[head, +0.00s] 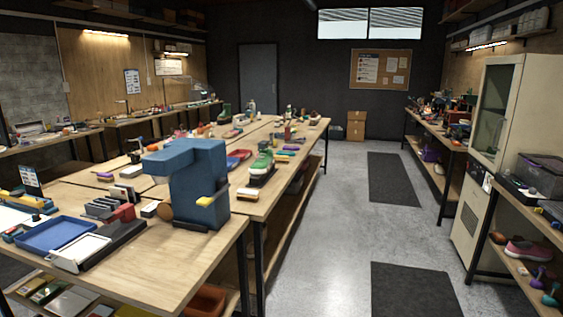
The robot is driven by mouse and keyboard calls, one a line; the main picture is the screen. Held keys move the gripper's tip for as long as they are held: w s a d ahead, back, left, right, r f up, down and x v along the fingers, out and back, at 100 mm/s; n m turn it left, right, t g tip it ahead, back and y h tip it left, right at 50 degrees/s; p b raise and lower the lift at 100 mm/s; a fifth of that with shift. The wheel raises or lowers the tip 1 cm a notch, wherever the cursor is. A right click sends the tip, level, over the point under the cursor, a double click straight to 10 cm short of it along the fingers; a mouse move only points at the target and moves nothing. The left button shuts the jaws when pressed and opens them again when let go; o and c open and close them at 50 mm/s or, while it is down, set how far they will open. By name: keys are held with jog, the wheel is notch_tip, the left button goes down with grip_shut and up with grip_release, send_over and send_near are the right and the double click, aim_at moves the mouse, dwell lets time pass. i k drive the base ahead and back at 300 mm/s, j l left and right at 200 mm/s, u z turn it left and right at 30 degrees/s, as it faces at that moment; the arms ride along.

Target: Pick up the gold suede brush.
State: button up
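No gripper of mine shows in the head view. I cannot pick out a gold suede brush with certainty. A small brush-like block (250,194) with a tan top and pale lower side lies near the right edge of the long workbench (215,255), just right of a large blue machine-like block (199,185).
A blue tray (55,235) and a white tray (80,252) lie at the near left. A tall cream cabinet (497,130) and a shelf with a pink shoe (527,250) stand at right. The grey floor (335,230) between, with dark mats (393,180), is clear.

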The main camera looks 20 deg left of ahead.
aim_at(282, 160)
jog(key=i+u, duration=0.1)
jog(key=i, duration=0.7)
jog(key=i+l, duration=0.1)
jog(key=i, duration=0.75)
jog(key=i+u, duration=0.15)
jog(key=i, duration=0.65)
jog(key=i+u, duration=0.15)
jog(key=i, duration=0.4)
jog(key=i+l+u, duration=0.1)
jog(key=i, duration=0.45)
jog(key=i+l+u, duration=0.15)
jog(key=i, duration=0.4)
jog(key=i+l+u, duration=0.15)
jog(key=i, duration=0.35)
jog(key=i+j+u, duration=0.1)
jog(key=i+u, duration=0.15)
jog(key=u, duration=0.15)
jog(key=i+u, duration=0.5)
jog(key=u, duration=0.25)
jog(key=i+l+u, duration=0.1)
jog(key=i+u, duration=0.3)
jog(key=k, duration=0.1)
